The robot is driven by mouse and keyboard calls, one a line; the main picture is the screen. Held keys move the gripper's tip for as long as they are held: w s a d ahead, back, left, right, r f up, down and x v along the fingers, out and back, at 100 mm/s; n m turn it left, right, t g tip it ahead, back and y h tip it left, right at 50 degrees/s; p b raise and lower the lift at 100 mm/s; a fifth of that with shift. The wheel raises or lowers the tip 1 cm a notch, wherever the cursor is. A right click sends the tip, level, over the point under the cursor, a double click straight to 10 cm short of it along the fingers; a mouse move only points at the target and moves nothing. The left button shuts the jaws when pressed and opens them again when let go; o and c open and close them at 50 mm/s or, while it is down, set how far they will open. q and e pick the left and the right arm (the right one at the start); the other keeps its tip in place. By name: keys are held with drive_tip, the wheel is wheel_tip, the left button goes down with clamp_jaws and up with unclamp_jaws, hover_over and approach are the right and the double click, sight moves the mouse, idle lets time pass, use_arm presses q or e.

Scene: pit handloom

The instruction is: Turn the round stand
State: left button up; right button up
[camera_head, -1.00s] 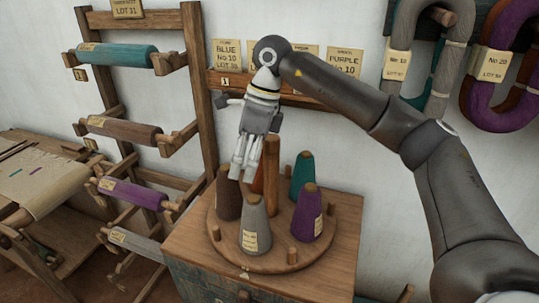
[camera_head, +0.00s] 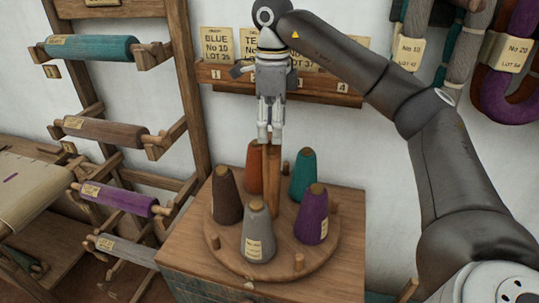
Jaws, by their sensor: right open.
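The round stand (camera_head: 288,250) is a wooden disc with short pegs near its rim and a tall centre post (camera_head: 272,190). Cones stand around the post: brown (camera_head: 227,198), grey (camera_head: 258,236), purple (camera_head: 312,217), teal (camera_head: 302,178) and orange (camera_head: 254,172). My right gripper (camera_head: 270,135) is open and points down at the top of the centre post. Its fingertips overlap the post's top in the picture; I cannot tell whether they touch it. My left gripper is not in view.
The stand sits on a wooden cabinet (camera_head: 190,250). Behind it is a wall rail (camera_head: 225,78) with label cards. A rack (camera_head: 185,90) with yarn rolls stands at the left. Yarn hanks (camera_head: 515,75) hang at the upper right.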

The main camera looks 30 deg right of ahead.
sight(272, 156)
wheel_tip(272, 156, down, 8)
drive_tip(key=shift+r+p, duration=0.2)
drive_tip(key=shift+p, duration=0.75)
drive_tip(key=shift+f, duration=0.7)
drive_tip(key=shift+c, duration=0.6)
drive_tip(key=c, duration=0.5)
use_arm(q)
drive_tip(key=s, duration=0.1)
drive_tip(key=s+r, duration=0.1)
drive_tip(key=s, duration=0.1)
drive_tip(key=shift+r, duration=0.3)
use_arm(e)
clamp_jaws()
